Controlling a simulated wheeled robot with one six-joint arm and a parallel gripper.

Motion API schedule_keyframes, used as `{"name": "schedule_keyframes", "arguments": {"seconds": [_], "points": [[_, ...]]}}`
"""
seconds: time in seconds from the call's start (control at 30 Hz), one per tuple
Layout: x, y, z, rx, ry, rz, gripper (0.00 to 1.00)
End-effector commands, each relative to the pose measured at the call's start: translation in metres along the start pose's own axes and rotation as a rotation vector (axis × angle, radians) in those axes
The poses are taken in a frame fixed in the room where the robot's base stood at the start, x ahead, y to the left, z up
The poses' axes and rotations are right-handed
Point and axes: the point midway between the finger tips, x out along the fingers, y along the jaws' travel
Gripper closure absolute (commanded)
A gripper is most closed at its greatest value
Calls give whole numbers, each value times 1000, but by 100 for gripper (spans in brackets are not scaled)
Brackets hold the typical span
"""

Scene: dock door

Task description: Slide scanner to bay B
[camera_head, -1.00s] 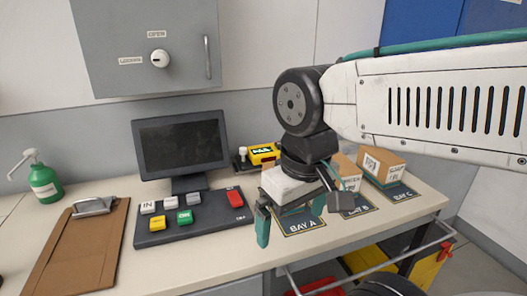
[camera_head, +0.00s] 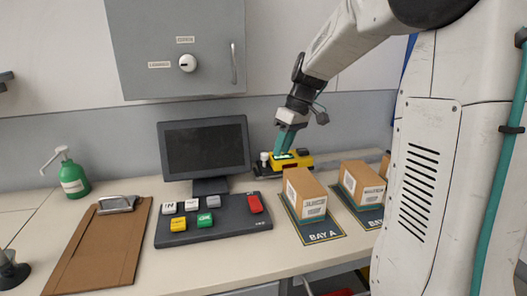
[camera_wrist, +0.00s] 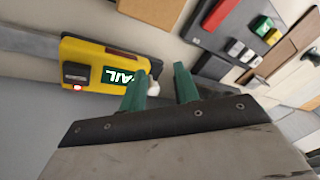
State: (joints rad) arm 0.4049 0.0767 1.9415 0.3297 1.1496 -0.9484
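The yellow scanner (camera_head: 304,158) sits on a dark rail (camera_head: 270,171) at the back of the bench, right of the monitor. A white knob (camera_head: 264,157) stands at the scanner's left end. My gripper (camera_head: 284,150) points down over the scanner's left part. In the wrist view my gripper (camera_wrist: 158,75) has its green fingers apart, with the white knob (camera_wrist: 153,88) seen in the gap, partly behind one finger. I cannot tell whether they touch.
Boxes stand on the BAY A mat (camera_head: 322,238) and BAY B mat (camera_head: 373,220); my arm hides most of what is farther right. A button panel (camera_head: 205,236), monitor (camera_head: 205,150), clipboard (camera_head: 95,250) and green bottle (camera_head: 73,180) are to the left. A grey cabinet (camera_head: 180,40) hangs above.

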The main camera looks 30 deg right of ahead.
Motion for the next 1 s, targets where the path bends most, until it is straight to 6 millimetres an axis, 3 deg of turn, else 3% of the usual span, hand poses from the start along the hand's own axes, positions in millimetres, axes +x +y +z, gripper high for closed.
{"name": "schedule_keyframes", "arguments": {"seconds": [0.03,0.13,0.2,0.37,0.8,1.0], "points": [[-2,17,-16,-91,34,2,69],[-16,27,-41,-288,98,29,69],[-25,27,-49,-389,122,47,69],[-22,26,-50,-501,125,54,69],[39,26,-58,-512,123,53,69],[53,27,-60,-511,124,55,69]]}}
